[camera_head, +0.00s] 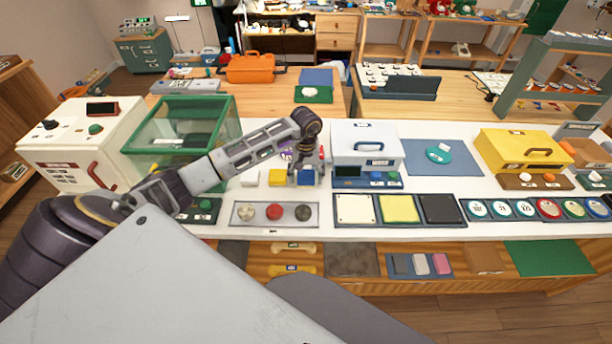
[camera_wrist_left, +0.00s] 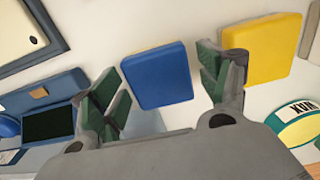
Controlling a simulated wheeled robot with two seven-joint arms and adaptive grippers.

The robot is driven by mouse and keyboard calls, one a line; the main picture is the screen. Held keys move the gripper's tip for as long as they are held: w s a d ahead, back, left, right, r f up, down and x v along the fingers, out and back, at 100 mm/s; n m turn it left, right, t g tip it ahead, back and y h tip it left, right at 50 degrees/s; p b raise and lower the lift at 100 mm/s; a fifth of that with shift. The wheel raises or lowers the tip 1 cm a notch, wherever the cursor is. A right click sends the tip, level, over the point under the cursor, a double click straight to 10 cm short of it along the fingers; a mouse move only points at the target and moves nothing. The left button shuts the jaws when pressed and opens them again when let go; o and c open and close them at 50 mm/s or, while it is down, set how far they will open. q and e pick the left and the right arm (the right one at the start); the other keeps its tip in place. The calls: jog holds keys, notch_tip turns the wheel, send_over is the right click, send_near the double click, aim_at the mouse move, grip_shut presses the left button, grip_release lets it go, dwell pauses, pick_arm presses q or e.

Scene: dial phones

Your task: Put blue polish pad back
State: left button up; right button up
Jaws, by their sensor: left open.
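The blue polish pad (camera_wrist_left: 158,75) is a flat rounded square lying on the white counter. In the left wrist view it sits between the spread fingers of my left gripper (camera_wrist_left: 165,82). In the head view the blue pad (camera_head: 306,179) is partly hidden under my left gripper (camera_head: 305,163), which points down over it. The gripper is open; I cannot tell whether either finger touches the pad. A yellow pad (camera_wrist_left: 265,47) lies close beside the blue one, near one finger. It also shows in the head view (camera_head: 277,177), beside a white pad (camera_head: 249,178). My right gripper is out of view.
A tray with several round knobs (camera_head: 274,213) lies in front of the pads. A dark tray with white, yellow and black squares (camera_head: 397,222) is to its right. A pale blue box (camera_head: 366,143) and a green-framed clear case (camera_head: 180,130) stand on either side of my gripper.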

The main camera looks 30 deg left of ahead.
aim_at(306, 175)
pick_arm(q)
notch_tip(306, 175, up, 10)
jog(key=shift+r+b, duration=0.1)
jog(key=shift+b, duration=0.55)
jog(key=shift+r, duration=0.9)
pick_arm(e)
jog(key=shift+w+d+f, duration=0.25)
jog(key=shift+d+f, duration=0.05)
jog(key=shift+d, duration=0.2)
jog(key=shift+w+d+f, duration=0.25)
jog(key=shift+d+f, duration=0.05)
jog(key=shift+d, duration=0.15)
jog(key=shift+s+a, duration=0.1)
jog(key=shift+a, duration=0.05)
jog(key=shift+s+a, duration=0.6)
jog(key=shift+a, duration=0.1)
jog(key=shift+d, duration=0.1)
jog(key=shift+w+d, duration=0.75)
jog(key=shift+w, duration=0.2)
